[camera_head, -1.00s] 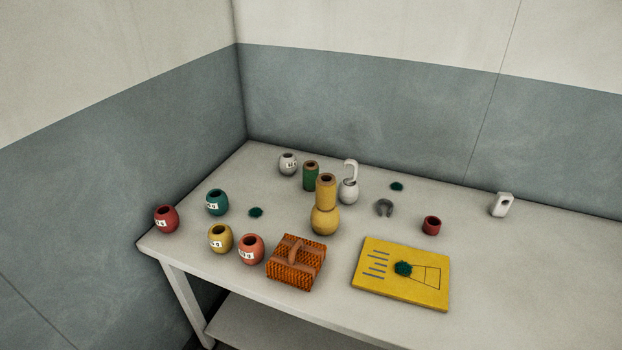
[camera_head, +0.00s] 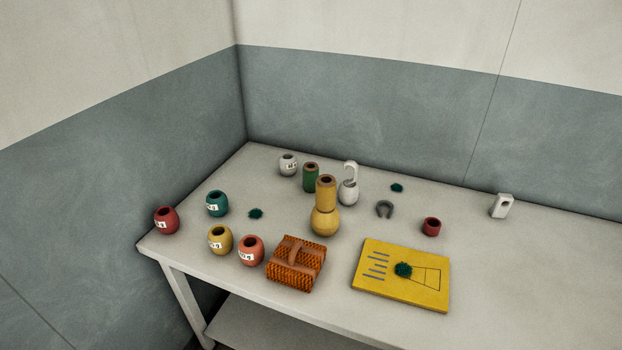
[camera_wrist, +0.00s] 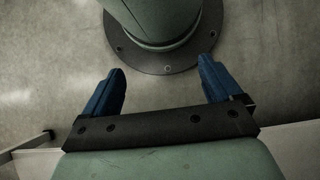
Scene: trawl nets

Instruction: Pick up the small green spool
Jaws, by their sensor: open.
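The green spool (camera_head: 311,180) stands upright near the back of the table, a short cylinder with a brown top and a dark hole. It is between a white-grey labelled pot and a yellow-tan spool on a yellow round float. My gripper (camera_wrist: 160,92) shows only in the wrist view. Its two blue fingers are apart with nothing between them. The wrist view looks down at the floor and my own base, so the spool is not in that view. The gripper is far from the spool as far as the frames show.
The table (camera_head: 500,255) holds a yellow-tan spool (camera_head: 326,192), a white hooked float (camera_head: 349,186), a grey shackle (camera_head: 384,208), a red spool (camera_head: 431,226), an orange brush-like block (camera_head: 296,263), a yellow board (camera_head: 380,288) and several labelled pots. The right side is mostly clear.

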